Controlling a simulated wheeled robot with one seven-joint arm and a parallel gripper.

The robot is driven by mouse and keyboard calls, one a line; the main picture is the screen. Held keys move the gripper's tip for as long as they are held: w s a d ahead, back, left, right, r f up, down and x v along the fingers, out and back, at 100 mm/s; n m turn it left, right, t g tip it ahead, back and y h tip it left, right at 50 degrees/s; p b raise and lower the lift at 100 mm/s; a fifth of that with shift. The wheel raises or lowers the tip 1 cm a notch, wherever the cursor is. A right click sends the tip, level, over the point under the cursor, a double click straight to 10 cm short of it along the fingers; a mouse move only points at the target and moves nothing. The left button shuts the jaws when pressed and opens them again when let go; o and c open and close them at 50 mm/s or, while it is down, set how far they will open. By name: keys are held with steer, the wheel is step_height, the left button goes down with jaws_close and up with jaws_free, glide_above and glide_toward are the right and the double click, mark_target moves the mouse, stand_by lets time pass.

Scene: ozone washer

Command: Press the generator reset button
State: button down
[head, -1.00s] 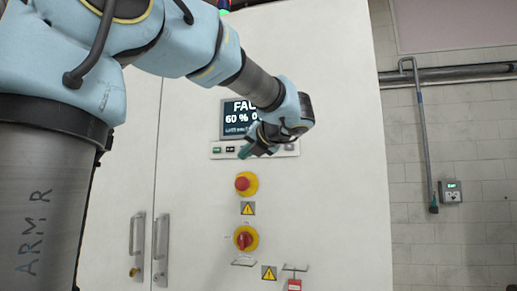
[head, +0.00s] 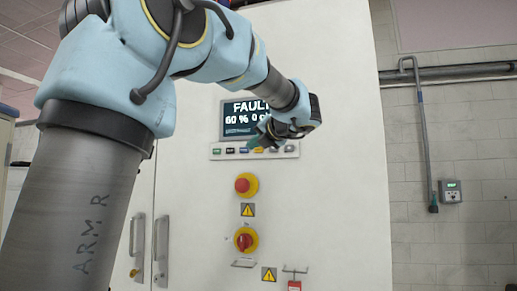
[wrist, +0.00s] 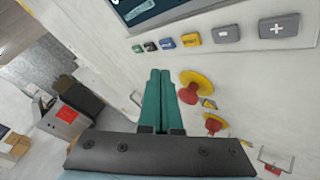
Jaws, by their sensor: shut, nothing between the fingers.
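A row of small coloured buttons sits under the display (head: 240,110) on the white cabinet. In the wrist view the row holds a green button (wrist: 137,48), a black one (wrist: 150,46), a blue one (wrist: 167,43), a yellow one (wrist: 190,40) and grey ones, one marked with a plus (wrist: 278,26). I cannot read which is the generator reset. My gripper (head: 252,146) is in front of the row in the head view and covers part of it. Its teal fingers (wrist: 160,72) are shut and empty, pointing toward the panel, with their tips below the blue button in the wrist picture.
A red emergency stop on a yellow base (head: 242,185) is below the row, with a red rotary switch (head: 245,240) under it. Cabinet door handles (head: 161,250) are to the left. A pipe (head: 422,130) and small wall box (head: 450,191) are at right.

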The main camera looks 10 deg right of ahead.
mark_target(259, 149)
steer(key=shift+w+d+p, duration=0.35)
steer(key=shift+w+p, duration=0.05)
steer(key=shift+w, duration=0.25)
steer(key=shift+w+d+p, duration=0.4)
steer(key=shift+w, duration=0.3)
steer(key=shift+w+d+p, duration=0.35)
steer(key=shift+w+p, duration=0.05)
steer(key=shift+w, duration=0.25)
steer(key=shift+w+r+p, duration=0.1)
steer(key=shift+w+p, duration=0.1)
steer(key=shift+p, duration=0.15)
stand_by(0.3)
steer(key=shift+w+d, duration=0.15)
steer(key=shift+w, duration=0.05)
steer(key=shift+w+d+p, duration=0.2)
steer(key=shift+w+p, duration=0.1)
steer(key=shift+p, duration=0.3)
stand_by(0.6)
steer(key=shift+s, duration=0.1)
steer(key=shift+s+a+b, duration=0.3)
steer(key=shift+s+a, duration=0.05)
steer(key=shift+s, duration=0.25)
